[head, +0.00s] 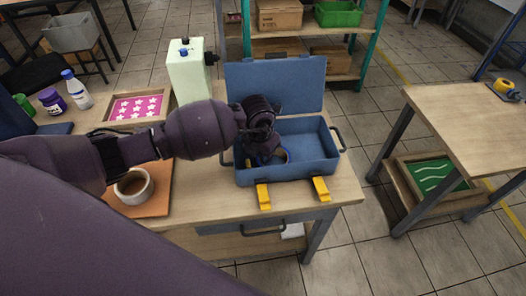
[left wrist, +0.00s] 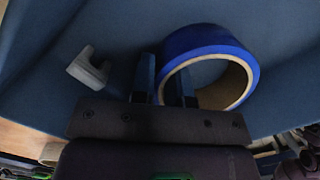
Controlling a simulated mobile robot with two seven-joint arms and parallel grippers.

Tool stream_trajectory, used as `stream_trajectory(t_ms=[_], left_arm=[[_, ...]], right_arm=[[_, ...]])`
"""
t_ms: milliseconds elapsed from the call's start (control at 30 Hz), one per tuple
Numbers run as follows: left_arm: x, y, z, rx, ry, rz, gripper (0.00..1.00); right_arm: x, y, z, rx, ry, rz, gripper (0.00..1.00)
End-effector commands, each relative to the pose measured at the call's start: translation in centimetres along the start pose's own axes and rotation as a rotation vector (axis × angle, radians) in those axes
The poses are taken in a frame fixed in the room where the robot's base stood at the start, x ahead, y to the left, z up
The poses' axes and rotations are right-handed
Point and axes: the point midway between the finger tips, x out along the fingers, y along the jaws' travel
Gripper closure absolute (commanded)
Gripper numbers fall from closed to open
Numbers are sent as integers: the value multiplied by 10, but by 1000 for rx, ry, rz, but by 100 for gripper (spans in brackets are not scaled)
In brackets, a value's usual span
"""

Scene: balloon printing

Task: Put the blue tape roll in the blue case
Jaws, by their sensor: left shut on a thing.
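The blue case (head: 303,168) stands open on the wooden table, its lid (head: 280,84) raised at the back. My left gripper (head: 264,158) reaches down into the left part of the case. The blue tape roll (head: 283,156) shows only partly beside the gripper, inside the case outline. In the left wrist view, the roll (left wrist: 207,37) has a blue outside and a tan core. My left gripper (left wrist: 163,82) is shut on its wall, one finger inside the ring. I cannot tell whether the roll touches the case floor. My right gripper is not in view.
Two yellow latches (head: 263,196) hang at the case front. A pale green canister (head: 190,72) stands behind my left arm. A cup (head: 134,186) sits on an orange mat to the left. A yellow tape roll (head: 505,88) lies on the right table.

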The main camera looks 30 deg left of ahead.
Motion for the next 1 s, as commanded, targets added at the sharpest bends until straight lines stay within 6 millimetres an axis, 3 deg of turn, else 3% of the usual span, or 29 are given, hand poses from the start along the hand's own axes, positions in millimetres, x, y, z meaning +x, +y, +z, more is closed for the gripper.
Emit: stream_trajectory(t_ms=[333,367,500,833,1000], left_arm=[[2,0,0,0,-2,0,100],[2,0,0,0,-2,0,80],[1,0,0,0,-2,0,59],[-1,0,0,1,-2,0,59],[-20,0,1,3,-5,0,59]], right_arm=[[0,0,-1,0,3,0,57],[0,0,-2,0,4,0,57],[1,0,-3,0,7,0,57],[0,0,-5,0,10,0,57],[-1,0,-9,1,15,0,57]])
